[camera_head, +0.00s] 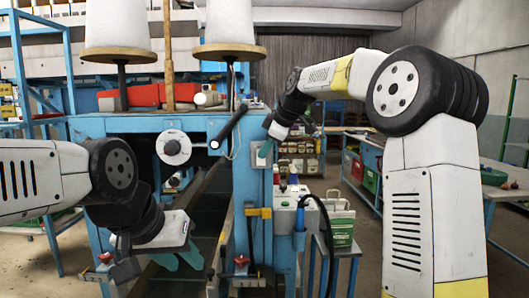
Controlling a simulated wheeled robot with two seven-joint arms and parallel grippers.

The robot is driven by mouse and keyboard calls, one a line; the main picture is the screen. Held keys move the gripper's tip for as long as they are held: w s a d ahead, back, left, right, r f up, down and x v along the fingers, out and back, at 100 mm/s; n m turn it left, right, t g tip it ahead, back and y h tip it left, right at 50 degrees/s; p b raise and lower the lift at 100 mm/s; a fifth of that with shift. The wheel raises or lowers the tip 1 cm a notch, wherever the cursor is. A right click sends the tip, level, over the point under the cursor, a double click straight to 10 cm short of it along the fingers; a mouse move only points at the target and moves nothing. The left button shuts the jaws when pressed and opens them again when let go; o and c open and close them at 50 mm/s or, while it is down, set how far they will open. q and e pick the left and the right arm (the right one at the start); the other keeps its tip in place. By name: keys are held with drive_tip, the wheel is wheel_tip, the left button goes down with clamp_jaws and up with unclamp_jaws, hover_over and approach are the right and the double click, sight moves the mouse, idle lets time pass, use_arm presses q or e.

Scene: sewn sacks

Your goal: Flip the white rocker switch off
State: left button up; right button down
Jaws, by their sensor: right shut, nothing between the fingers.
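A small pale plate (258,156), which looks like the white rocker switch's housing, is on the front of the blue machine post (250,185).
The blue sewing machine frame (200,123) carries two big white thread cones (229,22). A blue bench (370,170) is farther back. Floor shows between them.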

drive_tip(key=shift+w, duration=0.1)
drive_tip(key=shift+w+r, duration=0.1)
drive_tip(key=shift+w, duration=0.15)
idle(0.4)
drive_tip(key=shift+r, duration=0.8)
